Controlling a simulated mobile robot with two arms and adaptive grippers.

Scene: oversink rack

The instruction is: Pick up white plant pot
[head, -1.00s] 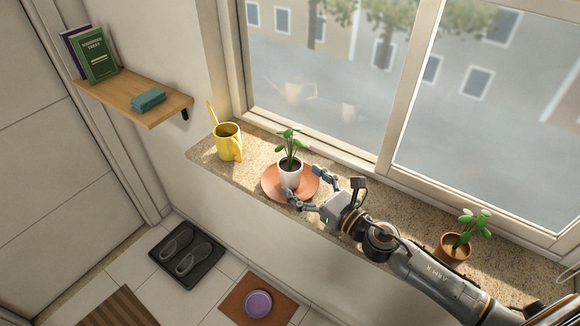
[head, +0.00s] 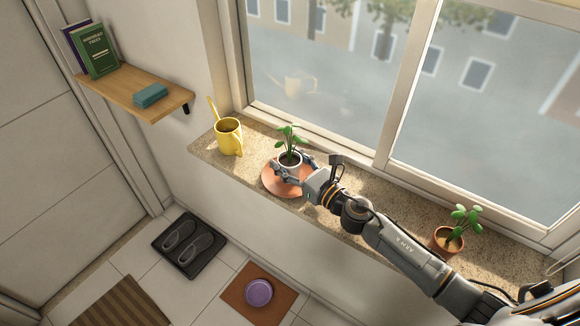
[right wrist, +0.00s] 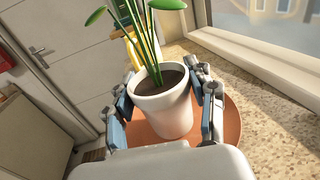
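The white plant pot (head: 290,159) stands upright on a terracotta saucer (head: 273,186) on the window sill, with a green leafy plant in dark soil. It also shows in the right wrist view (right wrist: 165,112), large and central. My right gripper (head: 291,163) is around the pot, with one finger on each side. In the right wrist view the fingers of the gripper (right wrist: 166,92) are spread, and a small gap shows beside the pot at the right finger. My left gripper is out of view.
A second plant in a terracotta pot (head: 446,241) stands at the right, close to my right arm. The window (head: 330,75) rises behind the sill (head: 205,152). A wooden shelf (head: 130,90) hangs at the left.

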